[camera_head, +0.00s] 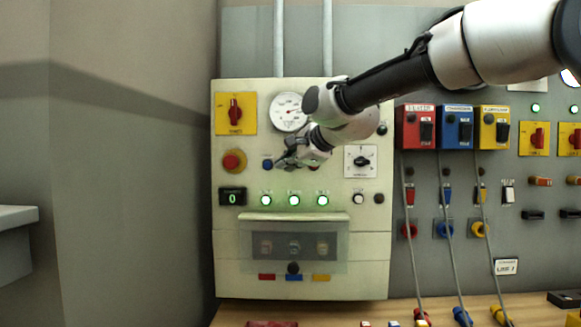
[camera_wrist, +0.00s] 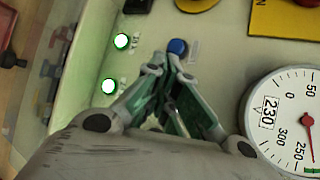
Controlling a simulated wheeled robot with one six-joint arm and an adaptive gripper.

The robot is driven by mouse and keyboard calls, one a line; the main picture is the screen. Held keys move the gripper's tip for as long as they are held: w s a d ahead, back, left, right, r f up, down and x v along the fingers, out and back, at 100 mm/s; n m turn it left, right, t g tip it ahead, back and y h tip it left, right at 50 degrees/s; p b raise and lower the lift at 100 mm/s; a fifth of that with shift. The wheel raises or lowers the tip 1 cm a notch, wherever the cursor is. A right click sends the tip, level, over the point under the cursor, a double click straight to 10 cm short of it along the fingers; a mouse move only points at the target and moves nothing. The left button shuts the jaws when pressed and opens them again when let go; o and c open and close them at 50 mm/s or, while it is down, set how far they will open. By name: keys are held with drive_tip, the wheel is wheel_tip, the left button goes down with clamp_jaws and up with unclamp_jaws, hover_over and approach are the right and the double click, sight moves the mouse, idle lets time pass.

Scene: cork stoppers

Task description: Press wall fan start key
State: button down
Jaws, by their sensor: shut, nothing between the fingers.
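A round blue push button (camera_head: 267,164) sits on the cream control panel (camera_head: 230,270), right of a red knob on a yellow plate. It also shows in the wrist view (camera_wrist: 177,46), just beyond the fingertips, with a small label beside it that I cannot read. No label naming the wall fan is readable. My gripper (camera_head: 280,163) is shut and empty, its tips close to the right side of the blue button in the head view. In the wrist view my gripper (camera_wrist: 165,62) has its tips together near the button; I cannot tell whether they touch it.
A red knob (camera_head: 233,161) is left of the button. A dial gauge (camera_head: 288,112) is above, and lit green lamps (camera_head: 294,200) are below. A rotary switch (camera_head: 361,161) is to the right. Red, blue and yellow boxes (camera_head: 457,127) with cables hang farther right.

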drive_tip(key=shift+w, duration=0.45)
idle(0.6)
drive_tip(key=shift+s, duration=0.85)
drive_tip(key=s, duration=0.5)
drive_tip(key=shift+a, duration=0.15)
idle(0.7)
